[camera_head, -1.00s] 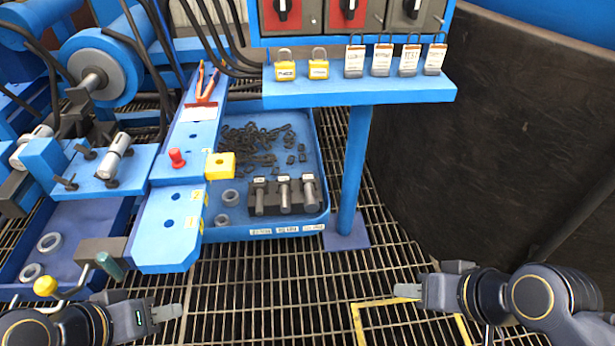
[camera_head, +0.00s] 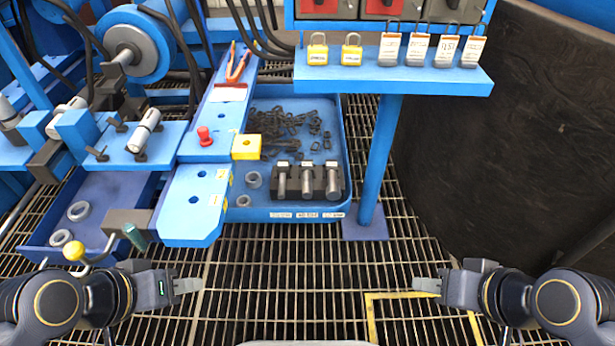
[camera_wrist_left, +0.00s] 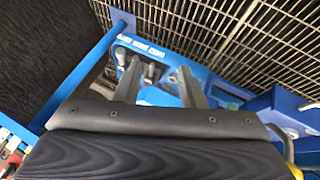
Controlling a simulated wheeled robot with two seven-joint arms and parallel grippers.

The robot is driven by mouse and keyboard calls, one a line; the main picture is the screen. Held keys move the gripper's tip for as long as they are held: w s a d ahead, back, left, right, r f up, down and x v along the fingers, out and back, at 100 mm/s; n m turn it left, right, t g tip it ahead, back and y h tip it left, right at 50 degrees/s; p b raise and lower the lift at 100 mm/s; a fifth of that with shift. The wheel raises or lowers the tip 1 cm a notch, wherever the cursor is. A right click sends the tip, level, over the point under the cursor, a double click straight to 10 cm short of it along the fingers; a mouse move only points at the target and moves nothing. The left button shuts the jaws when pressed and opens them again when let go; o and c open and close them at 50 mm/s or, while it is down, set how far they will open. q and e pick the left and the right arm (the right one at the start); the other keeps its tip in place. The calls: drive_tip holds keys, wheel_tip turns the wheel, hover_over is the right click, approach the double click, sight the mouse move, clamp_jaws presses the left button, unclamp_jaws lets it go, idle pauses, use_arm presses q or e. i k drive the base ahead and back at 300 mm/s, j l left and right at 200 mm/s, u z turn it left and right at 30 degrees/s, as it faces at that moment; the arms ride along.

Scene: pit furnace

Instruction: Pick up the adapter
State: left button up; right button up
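No part can be singled out as the adapter for certain. Three grey cylindrical fittings (camera_head: 307,181) of different widths sit in a black block at the front right of the blue tray (camera_head: 275,214). My left gripper (camera_head: 188,286) is over the floor grating, in front of the blue bench arm and apart from the fittings. In the left wrist view its two fingers (camera_wrist_left: 160,88) stand apart with nothing held. My right gripper (camera_head: 427,285) is over the grating at the right, holding nothing visible; its finger gap is hidden side-on.
The tray also holds black chain links (camera_head: 285,130) and grey rings (camera_head: 254,180). A blue post (camera_head: 377,160) carries a shelf (camera_head: 390,80) with padlocks. A yellow block (camera_head: 246,147) and red knob (camera_head: 205,136) are on the bench. The grating between my grippers is clear.

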sight(306, 164)
drive_tip(key=i+l, duration=0.65)
drive_tip(key=i, duration=0.15)
drive_tip(key=j+u, duration=0.05)
